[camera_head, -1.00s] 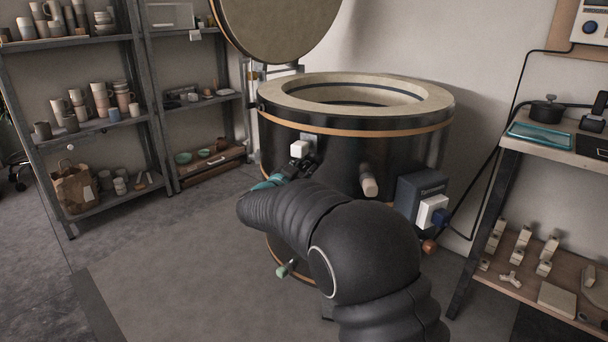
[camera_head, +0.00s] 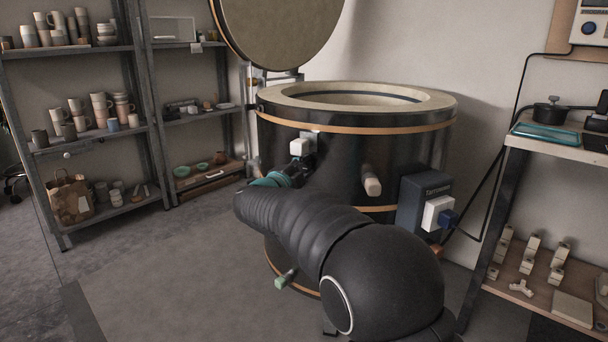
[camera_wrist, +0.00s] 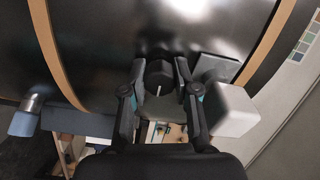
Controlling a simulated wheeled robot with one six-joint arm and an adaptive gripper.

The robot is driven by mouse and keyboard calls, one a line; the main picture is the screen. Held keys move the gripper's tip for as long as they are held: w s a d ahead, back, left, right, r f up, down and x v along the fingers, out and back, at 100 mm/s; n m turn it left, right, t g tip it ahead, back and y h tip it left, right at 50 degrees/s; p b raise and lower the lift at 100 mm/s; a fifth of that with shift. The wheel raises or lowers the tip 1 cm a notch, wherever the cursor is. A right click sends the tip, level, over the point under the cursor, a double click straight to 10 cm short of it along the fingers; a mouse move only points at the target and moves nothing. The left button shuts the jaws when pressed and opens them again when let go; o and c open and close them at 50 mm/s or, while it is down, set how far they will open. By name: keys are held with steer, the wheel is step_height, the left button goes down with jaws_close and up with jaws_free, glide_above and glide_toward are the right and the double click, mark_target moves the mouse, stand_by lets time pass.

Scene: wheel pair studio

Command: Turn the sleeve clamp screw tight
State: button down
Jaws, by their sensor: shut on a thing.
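The sleeve clamp screw appears to be the black round knob with a pale line on its face (camera_wrist: 159,74), on the dark kiln wall in the wrist view. My gripper (camera_wrist: 160,72) has one finger on each side of this knob and is shut on it. In the head view my gripper (camera_head: 300,170) is at the front of the black kiln (camera_head: 340,158), just below a white block (camera_head: 300,146). The knob is too small and covered there to make out. The white block also shows right of the fingers in the wrist view (camera_wrist: 235,108).
A pale peg (camera_head: 372,181) and a grey box with a white and blue plug (camera_head: 430,212) stick out right of my gripper. A green-tipped fitting (camera_head: 285,279) is low on the kiln. Shelves (camera_head: 95,142) stand left, a bench (camera_head: 560,145) right. Floor at left front is clear.

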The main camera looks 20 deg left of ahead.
steer(key=shift+m, duration=1.2)
steer(key=c, duration=0.9)
jaws_free()
steer(key=shift+o, duration=0.2)
